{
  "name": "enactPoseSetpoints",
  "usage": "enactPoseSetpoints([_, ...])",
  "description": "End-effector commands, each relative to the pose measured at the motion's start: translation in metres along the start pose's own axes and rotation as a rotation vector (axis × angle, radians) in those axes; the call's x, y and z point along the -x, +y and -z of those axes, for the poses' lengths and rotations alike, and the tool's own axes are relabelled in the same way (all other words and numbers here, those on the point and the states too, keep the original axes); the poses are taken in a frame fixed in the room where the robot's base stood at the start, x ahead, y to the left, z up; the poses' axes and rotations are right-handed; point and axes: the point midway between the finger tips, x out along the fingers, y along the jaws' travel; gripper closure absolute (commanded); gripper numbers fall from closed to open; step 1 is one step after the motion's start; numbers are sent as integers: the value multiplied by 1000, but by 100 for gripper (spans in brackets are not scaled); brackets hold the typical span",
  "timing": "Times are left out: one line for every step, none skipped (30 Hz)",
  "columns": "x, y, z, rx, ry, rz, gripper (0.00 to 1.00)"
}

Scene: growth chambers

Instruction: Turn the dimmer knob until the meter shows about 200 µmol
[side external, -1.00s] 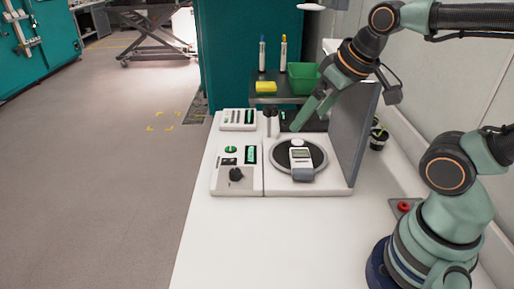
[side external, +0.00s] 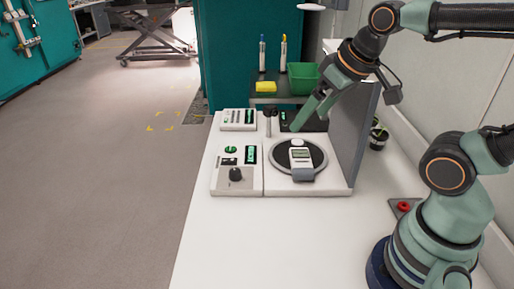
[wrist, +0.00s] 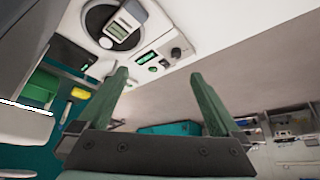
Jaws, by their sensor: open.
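The dimmer knob (side external: 235,175) is a black round knob on the front of the white control box (side external: 221,186). It also shows in the wrist view (wrist: 176,52). The handheld meter (side external: 301,160) lies on the dark round plate (side external: 276,158) to the right of the knob; its screen is too small to read. It also shows in the wrist view (wrist: 124,24). My gripper (wrist: 158,82) is open and empty, with its two green fingers apart. In the side view my gripper (side external: 306,117) hangs above the back of the apparatus, clear of the knob and the meter.
A grey upright panel (side external: 354,140) stands right of the round plate. A green bin (side external: 304,78), a yellow sponge (side external: 265,87) and two markers are on the shelf behind. A red button (side external: 404,206) is near my base. The front of the white bench (side external: 270,245) is clear.

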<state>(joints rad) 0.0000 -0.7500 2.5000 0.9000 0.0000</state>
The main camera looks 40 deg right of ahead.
Motion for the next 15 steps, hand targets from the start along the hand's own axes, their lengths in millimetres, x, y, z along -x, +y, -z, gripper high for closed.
enactPoseSetpoints([0, 0, 0, 0, 0, 0, 0])
enactPoseSetpoints([0, 0, 0, 0, 0, 0, 0])
enactPoseSetpoints([0, 0, 0, 0, 0, 0, 0])
enactPoseSetpoints([0, 0, 0, 0, 0, 0, 0])
enactPoseSetpoints([0, 0, 0, 0, 0, 0, 0])
enactPoseSetpoints([0, 0, 0, 0, 0, 0, 0])
enactPoseSetpoints([0, 0, 0, 0, 0, 0, 0])
enactPoseSetpoints([0, 0, 0, 0, 0, 0, 12])
enactPoseSetpoints([0, 0, 0, 5, -1, 0, 27])
enactPoseSetpoints([0, 0, 1, 14, -3, 0, 27])
enactPoseSetpoints([0, 0, 3, 29, -6, 1, 27])
enactPoseSetpoints([0, -1, 5, 61, -13, 2, 27])
enactPoseSetpoints([-1, -2, 7, 94, -21, 4, 27])
enactPoseSetpoints([-2, -2, 11, 136, -30, 6, 27])
enactPoseSetpoints([-3, -4, 16, 205, -46, 10, 27])
